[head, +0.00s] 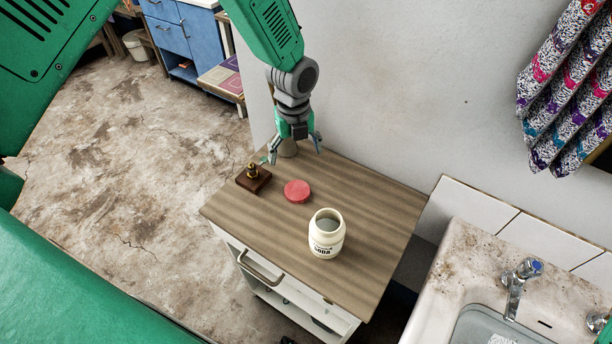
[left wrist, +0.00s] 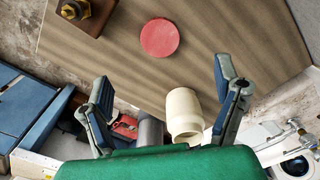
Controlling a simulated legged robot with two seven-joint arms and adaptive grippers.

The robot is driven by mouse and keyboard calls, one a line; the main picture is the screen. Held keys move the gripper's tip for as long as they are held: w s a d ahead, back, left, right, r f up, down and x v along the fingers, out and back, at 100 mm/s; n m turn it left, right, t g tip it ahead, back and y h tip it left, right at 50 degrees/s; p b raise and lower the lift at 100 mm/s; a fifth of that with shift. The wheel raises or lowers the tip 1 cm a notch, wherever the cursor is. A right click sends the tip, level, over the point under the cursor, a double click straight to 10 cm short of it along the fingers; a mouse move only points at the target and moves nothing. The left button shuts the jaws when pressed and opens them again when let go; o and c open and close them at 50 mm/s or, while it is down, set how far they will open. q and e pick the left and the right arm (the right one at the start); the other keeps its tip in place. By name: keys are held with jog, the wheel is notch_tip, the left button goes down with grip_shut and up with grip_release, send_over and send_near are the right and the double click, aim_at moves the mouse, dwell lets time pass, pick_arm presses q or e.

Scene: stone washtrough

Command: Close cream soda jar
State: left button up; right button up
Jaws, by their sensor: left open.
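The cream soda jar (head: 326,240) stands upright and uncovered on the wooden top, its dark label facing the head camera. In the left wrist view the cream jar (left wrist: 183,112) shows upside down between the fingers in the picture, its rim close to my green gripper body. The round red lid (head: 297,191) lies flat on the top, behind and left of the jar; it also shows in the left wrist view (left wrist: 160,38). My left gripper (head: 294,152) is open and empty above the back of the top, behind the lid. My right gripper is out of view.
A dark wooden block with a brass piece (head: 253,178) stands left of the lid. The wooden cabinet top (head: 375,210) is clear right of the lid. A stone sink (head: 450,270) stands at right.

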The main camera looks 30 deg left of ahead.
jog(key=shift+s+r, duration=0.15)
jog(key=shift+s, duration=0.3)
pick_arm(q)
jog(key=b, duration=0.1)
send_over(297, 189)
notch_tip(297, 189, down, 8)
jog(key=shift+w+f, duration=0.1)
jog(key=shift+f, duration=0.05)
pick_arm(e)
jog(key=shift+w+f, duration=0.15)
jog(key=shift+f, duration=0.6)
pick_arm(q)
notch_tip(297, 189, down, 5)
jog(key=b, duration=0.4)
jog(key=shift+f, duration=0.15)
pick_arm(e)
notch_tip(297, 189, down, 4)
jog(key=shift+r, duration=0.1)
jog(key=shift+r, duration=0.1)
pick_arm(q)
jog(key=c, duration=0.9)
